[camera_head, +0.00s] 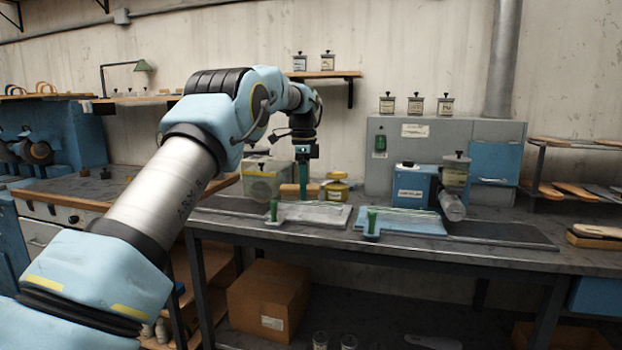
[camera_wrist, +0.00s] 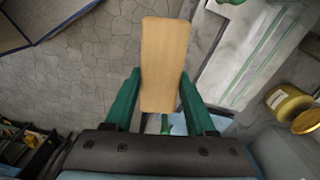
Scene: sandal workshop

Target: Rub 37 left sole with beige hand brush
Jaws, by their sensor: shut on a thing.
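A beige brush with a flat, tapered wooden back (camera_wrist: 164,50) is between the green fingers of my gripper (camera_wrist: 160,92) in the wrist view. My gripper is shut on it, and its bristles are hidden. In the head view my gripper (camera_head: 304,178) hangs upright over the back of the workbench, with the tan brush (camera_head: 289,191) at its fingers. Several soles (camera_head: 572,190) lie on a rack at the right. I cannot read any size marks, so I cannot tell which is the 37 left sole.
The workbench (camera_head: 500,258) carries a pale plate (camera_head: 312,214) and a blue plate (camera_head: 392,221), each with a green handle. A yellow jar (camera_head: 337,191) stands right of my gripper. A blue machine (camera_head: 411,188) stands farther right. A cardboard box (camera_head: 270,300) sits below.

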